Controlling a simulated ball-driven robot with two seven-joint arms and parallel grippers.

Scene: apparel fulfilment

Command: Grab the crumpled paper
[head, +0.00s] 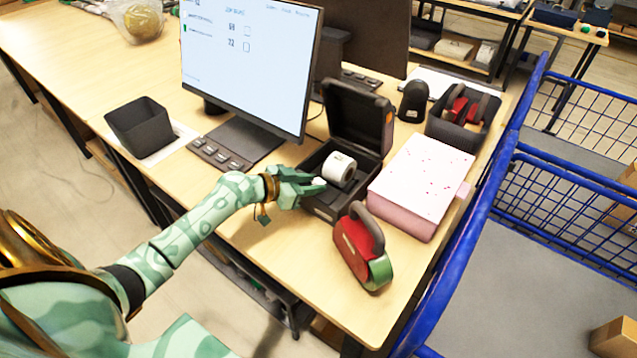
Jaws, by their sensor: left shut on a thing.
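My left gripper (312,187) reaches in from the left over the front edge of the open black label printer (323,210). It is shut on a small white piece, the crumpled paper (319,181), of which only a little shows between the green fingers. A white paper roll (339,169) sits inside the printer, just beyond the fingertips. I cannot tell whether the crumpled paper touches the printer. My right gripper is not in view.
A red and green tape dispenser (358,248) and a pink box (421,183) stand right of the printer. A monitor (250,62) stands behind the gripper. An empty dark bin (141,126) is at the left. A blue-railed cart (470,235) borders the table's right side.

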